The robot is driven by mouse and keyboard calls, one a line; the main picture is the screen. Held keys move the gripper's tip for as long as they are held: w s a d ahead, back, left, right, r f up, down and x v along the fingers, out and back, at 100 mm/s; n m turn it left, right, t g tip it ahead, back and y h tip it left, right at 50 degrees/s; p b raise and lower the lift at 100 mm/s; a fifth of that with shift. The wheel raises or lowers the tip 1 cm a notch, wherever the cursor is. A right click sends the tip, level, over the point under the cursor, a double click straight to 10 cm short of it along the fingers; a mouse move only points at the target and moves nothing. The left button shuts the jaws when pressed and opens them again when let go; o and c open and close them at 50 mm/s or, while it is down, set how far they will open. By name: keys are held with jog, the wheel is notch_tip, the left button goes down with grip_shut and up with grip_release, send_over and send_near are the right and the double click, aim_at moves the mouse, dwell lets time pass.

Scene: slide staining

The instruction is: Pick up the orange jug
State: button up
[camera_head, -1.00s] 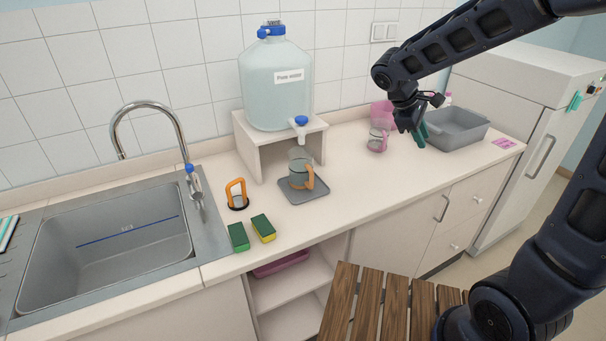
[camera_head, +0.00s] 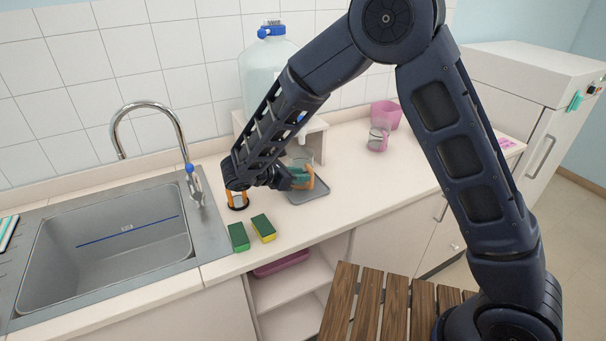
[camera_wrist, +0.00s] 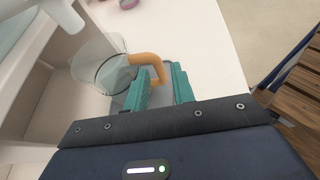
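The orange jug is a clear glass vessel with an orange handle. It stands on a small grey tray (camera_head: 310,195) below the water container's tap. In the head view my arm and gripper partly cover the orange jug (camera_head: 311,180). In the wrist view the orange jug (camera_wrist: 148,60) shows its glass body at the left and its handle reaching toward my fingers. My gripper (camera_wrist: 162,80) is open, its teal fingers apart on either side of the handle's lower end. I cannot tell whether either finger touches it. In the head view my gripper (camera_head: 300,177) is beside the jug.
The large water container (camera_head: 255,75) stands on a white stand (camera_head: 313,128) behind. An orange-handled item (camera_head: 238,205), partly behind my wrist, and two sponges (camera_head: 250,231) are at the left, near the sink (camera_head: 110,235). A pink jug (camera_head: 376,140) stands at the right.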

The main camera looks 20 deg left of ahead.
jog(key=shift+n+t, duration=0.4)
jog(key=shift+n, duration=0.2)
jog(key=s+a+f, duration=0.2)
jog(key=shift+f, duration=0.4)
jog(key=shift+x, duration=5.3)
jog(key=shift+d, duration=0.1)
grip_shut()
